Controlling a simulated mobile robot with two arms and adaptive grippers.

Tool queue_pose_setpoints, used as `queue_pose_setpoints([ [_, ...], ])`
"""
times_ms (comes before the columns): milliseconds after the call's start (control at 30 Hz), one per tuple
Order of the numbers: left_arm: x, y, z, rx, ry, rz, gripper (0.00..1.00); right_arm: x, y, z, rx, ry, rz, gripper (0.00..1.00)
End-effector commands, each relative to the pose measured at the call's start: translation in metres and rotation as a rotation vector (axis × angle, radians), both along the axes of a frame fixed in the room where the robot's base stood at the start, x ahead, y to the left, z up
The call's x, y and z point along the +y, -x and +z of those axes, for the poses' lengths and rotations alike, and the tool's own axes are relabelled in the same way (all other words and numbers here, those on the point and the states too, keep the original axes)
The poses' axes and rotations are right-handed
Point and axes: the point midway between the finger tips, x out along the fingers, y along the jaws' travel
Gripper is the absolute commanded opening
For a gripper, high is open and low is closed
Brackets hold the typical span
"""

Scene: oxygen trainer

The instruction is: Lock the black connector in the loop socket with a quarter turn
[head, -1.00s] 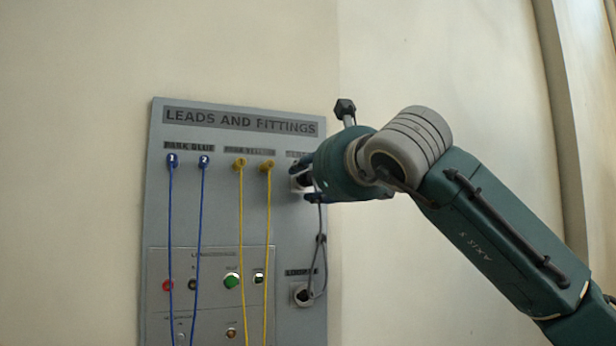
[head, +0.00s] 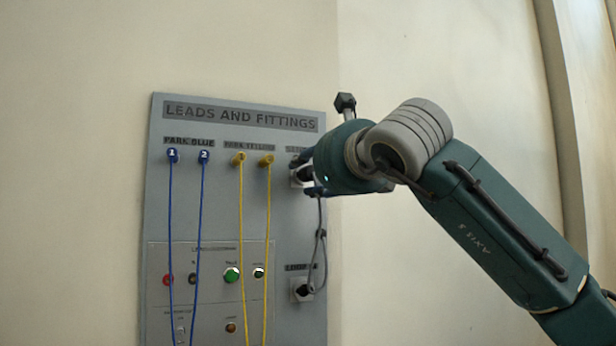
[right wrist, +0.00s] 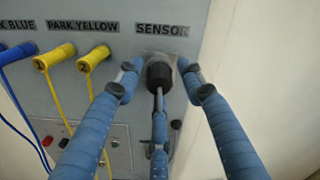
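A black connector (right wrist: 158,72) sits in the socket under the SENSOR label in the right wrist view, with a grey cable running down from it. My right gripper (head: 308,174) is at that socket in the head view. Its blue fingers (right wrist: 160,80) stand around the connector with visible gaps at both sides, so it looks open. The palm and fingers partly hide the connector in the head view. A lower socket (head: 302,290) has a dark round plug or opening, and its label is too blurred to read surely. The cable hangs between the two. My left gripper is not in view.
The grey panel (head: 225,120) stands against a pale wall. Two blue leads (head: 203,157) and two yellow leads (head: 238,160) hang left of my gripper. Buttons, including a green one (head: 232,274), are lower left. The wall right of the panel is clear.

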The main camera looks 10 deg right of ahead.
Motion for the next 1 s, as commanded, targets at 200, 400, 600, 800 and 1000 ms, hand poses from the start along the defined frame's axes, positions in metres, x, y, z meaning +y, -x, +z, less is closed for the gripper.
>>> queue_pose_setpoints([
  [200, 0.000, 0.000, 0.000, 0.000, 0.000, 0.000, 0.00, 0.000, 0.000, 0.000, 0.000, 0.000, 0.000, 0.31],
  [400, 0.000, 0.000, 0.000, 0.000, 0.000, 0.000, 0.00, 0.000, 0.000, 0.000, 0.000, 0.000, 0.000, 0.00],
  [600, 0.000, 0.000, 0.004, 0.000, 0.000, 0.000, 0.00, 0.000, 0.000, 0.002, -0.010, 0.051, 0.000, 0.00],
  [800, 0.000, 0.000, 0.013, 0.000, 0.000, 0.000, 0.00, 0.000, 0.000, 0.002, -0.055, 0.280, 0.000, 0.00],
  [1000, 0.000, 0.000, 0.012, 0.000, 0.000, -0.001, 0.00, 0.000, 0.000, 0.000, -0.058, 0.297, 0.000, 0.00],
])
